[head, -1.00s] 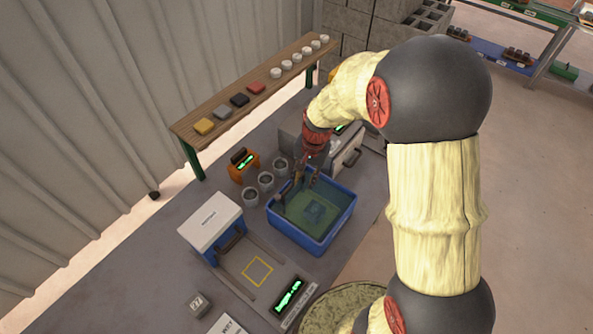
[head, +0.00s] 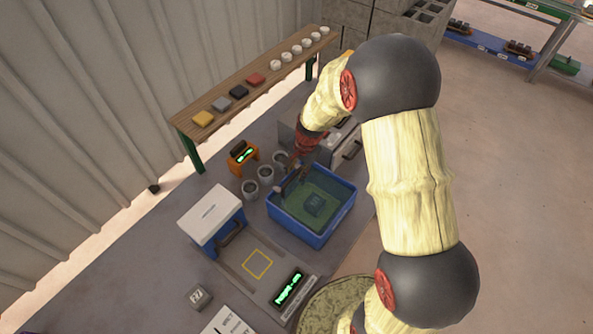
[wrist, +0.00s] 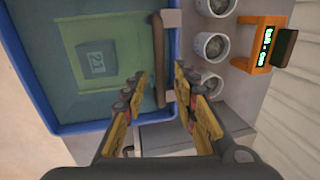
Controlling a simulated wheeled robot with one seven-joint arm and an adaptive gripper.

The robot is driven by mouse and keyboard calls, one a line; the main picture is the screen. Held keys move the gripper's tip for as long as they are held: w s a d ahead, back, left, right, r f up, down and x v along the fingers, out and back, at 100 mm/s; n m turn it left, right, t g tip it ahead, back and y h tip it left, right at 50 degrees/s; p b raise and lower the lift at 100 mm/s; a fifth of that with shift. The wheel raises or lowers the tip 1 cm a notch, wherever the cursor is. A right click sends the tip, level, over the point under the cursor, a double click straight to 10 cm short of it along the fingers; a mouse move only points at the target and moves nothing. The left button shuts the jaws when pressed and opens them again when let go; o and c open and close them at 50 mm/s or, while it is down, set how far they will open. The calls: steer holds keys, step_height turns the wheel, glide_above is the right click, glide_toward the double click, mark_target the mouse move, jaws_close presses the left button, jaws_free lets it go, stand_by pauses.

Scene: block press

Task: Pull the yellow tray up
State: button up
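The yellow tray looks green under the water in the blue tub (head: 333,231). In the wrist view the tray (wrist: 125,28) lies at the upper left, with a blue-grey block (wrist: 92,58) on it. The block also shows in the head view (head: 315,204). A brown bar handle (wrist: 158,45) runs along the tub's side nearest the cups. My gripper (wrist: 160,74) is open, one finger on each side of the bar, with gaps visible. In the head view, my gripper (head: 287,182) is at the tub's left rim, partly hard to make out.
Several grey cups (head: 265,174) and an orange device (head: 242,157) stand left of the tub. A white and blue press (head: 212,218) stands at the front left. A grey box with handles (head: 330,148) is behind the tub. A shelf (head: 215,120) holds coloured blocks and white pots.

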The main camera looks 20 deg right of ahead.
steer(key=shift+c, duration=1.2)
jaws_close()
